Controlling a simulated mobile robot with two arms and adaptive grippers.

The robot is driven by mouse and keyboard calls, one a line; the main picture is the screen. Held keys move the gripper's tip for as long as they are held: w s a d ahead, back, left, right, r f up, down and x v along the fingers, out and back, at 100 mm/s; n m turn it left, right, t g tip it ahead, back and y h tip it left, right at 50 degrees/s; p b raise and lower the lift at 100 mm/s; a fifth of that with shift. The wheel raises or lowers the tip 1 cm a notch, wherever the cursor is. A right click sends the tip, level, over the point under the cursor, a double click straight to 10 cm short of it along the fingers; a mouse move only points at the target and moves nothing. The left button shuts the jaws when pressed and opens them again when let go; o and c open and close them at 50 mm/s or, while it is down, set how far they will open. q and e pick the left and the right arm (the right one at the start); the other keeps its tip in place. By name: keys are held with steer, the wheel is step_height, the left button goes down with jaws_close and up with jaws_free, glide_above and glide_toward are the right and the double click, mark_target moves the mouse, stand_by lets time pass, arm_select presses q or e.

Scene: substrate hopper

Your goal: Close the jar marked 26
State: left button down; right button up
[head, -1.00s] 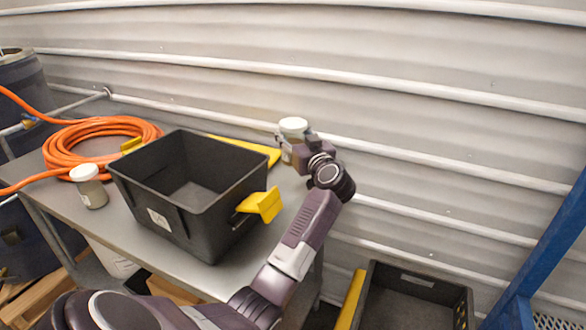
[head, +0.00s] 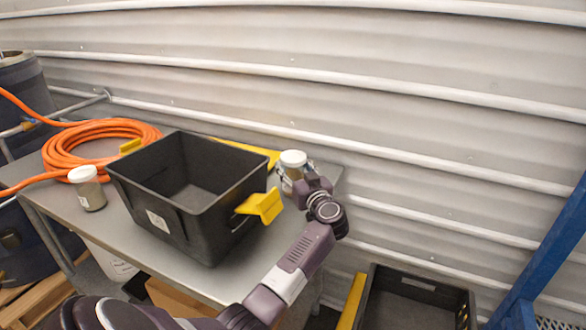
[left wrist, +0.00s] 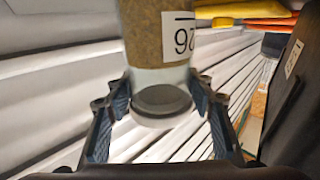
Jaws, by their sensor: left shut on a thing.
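The jar marked 26 (head: 294,173) is at the far right end of the grey table, its white top facing up in the head view. My left gripper (head: 298,179) is shut on it from the right. In the left wrist view the jar (left wrist: 150,35) appears upside down, with brown contents and a white label reading 26. The gripper's fingers (left wrist: 163,100) are on both sides of its pale upper end, which shows a dark grey round face. I cannot tell whether that face is a lid or an open mouth, nor whether the jar touches the table. My right gripper is not in view.
A black bin (head: 190,235) with yellow handles stands mid-table, left of my gripper. Another white-topped jar (head: 87,190) stands left of it. A coiled orange hose (head: 75,140) lies at the back left. The corrugated wall (head: 400,110) is close behind. A dark crate (head: 415,300) sits lower right.

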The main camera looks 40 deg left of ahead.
arm_select(q)
steer(key=shift+f, duration=0.1)
stand_by(0.3)
steer(key=c, duration=0.9)
jaws_free()
steer(key=shift+f, duration=0.1)
steer(key=shift+c, duration=0.2)
steer(key=shift+s+d, duration=0.15)
steer(key=shift+d, duration=0.2)
steer(key=v, duration=1.1)
steer(key=shift+s+d, duration=0.15)
steer(key=shift+s, duration=0.05)
